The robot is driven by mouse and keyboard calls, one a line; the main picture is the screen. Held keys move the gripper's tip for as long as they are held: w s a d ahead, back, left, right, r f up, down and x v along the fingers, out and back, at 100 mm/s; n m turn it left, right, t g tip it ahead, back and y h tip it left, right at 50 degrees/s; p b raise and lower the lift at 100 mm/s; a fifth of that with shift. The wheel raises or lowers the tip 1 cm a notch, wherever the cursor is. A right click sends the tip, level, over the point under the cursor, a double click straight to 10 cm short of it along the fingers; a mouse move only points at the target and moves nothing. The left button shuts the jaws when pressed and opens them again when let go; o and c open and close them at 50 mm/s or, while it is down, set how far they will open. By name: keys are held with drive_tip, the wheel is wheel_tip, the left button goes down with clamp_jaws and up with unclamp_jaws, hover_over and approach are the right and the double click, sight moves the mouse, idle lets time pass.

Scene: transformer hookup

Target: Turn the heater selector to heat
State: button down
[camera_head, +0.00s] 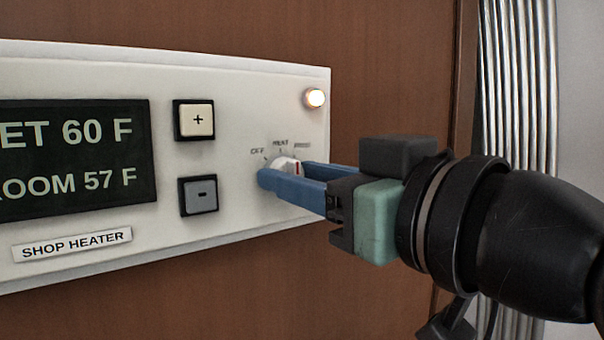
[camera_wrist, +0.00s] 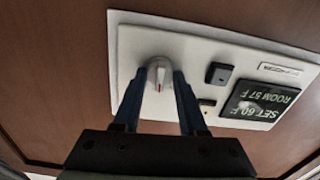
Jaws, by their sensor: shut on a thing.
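The heater selector (camera_head: 287,163) is a small light-coloured knob with a red mark, on the right part of the white heater panel. Labels reading OFF and HEAT, and a third too blurred to read, stand above it. My gripper (camera_head: 284,177) has its two blue fingers around the knob, one on each side, shut on it. In the wrist view the knob (camera_wrist: 158,70) sits between the fingertips, its red mark facing the bottom of the picture. The fingers partly hide the knob in the head view, and I cannot tell exactly which label the mark points to.
The panel (camera_head: 240,90) is on a brown wooden wall. A plus button (camera_head: 195,119) and a minus button (camera_head: 200,195) are left of the selector, beside a display (camera_head: 70,155) reading 60 F and 57 F. A lamp (camera_head: 315,98) glows at upper right.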

drive_tip(key=shift+m, duration=0.4)
drive_tip(key=shift+c, duration=2.3)
unclamp_jaws()
drive_tip(key=v, duration=1.3)
